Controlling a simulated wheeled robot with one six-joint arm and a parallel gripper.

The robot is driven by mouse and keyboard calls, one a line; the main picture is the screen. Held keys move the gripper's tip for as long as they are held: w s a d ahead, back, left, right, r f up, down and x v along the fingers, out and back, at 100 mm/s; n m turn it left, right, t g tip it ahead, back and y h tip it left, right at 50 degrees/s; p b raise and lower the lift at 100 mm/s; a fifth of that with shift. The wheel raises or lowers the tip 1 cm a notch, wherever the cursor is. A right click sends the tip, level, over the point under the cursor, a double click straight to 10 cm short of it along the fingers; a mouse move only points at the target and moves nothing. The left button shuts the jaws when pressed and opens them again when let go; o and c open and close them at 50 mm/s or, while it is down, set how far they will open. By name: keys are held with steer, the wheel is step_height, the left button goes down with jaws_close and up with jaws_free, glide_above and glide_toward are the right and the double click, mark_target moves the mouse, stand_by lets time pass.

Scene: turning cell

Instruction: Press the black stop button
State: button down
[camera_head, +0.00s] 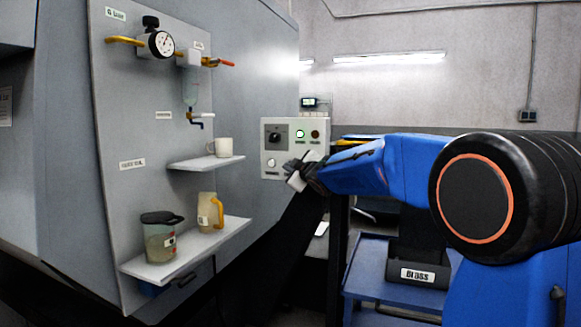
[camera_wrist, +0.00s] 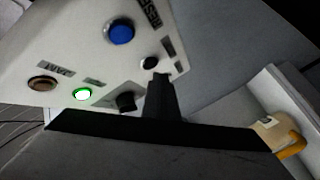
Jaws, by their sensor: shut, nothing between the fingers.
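A pale control panel (camera_head: 267,171) stands beside the machine wall in the head view and fills the upper left of the wrist view. In the wrist view a small black button (camera_wrist: 150,63) sits just above my gripper's tip, with a blue button (camera_wrist: 119,32) up and to its left. A black knob (camera_wrist: 126,102) is to the left of the fingers. My gripper (camera_wrist: 161,77) is shut and empty, its tip close to the black button; I cannot tell whether they touch. In the head view my gripper (camera_head: 299,172) covers the panel's lower right part.
A green lit lamp (camera_wrist: 83,94) and a dull brown lamp (camera_wrist: 42,84) are on the panel. Shelves on the left hold a white mug (camera_head: 222,147), a beige jug (camera_head: 206,215) and a lidded jug (camera_head: 160,240). A blue cart (camera_head: 375,272) stands below my arm.

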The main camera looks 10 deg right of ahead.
steer(key=shift+w+d, duration=0.25)
steer(key=shift+w, duration=0.1)
steer(key=shift+w+d, duration=0.2)
steer(key=shift+w, duration=0.1)
stand_by(1.0)
steer(key=shift+s, duration=0.1)
steer(key=shift+s+a, duration=0.45)
steer(key=shift+s, duration=0.1)
stand_by(0.4)
steer(key=shift+s+a, duration=0.75)
steer(key=shift+s, duration=0.3)
steer(key=shift+s+a, duration=0.7)
steer(key=shift+s, duration=0.3)
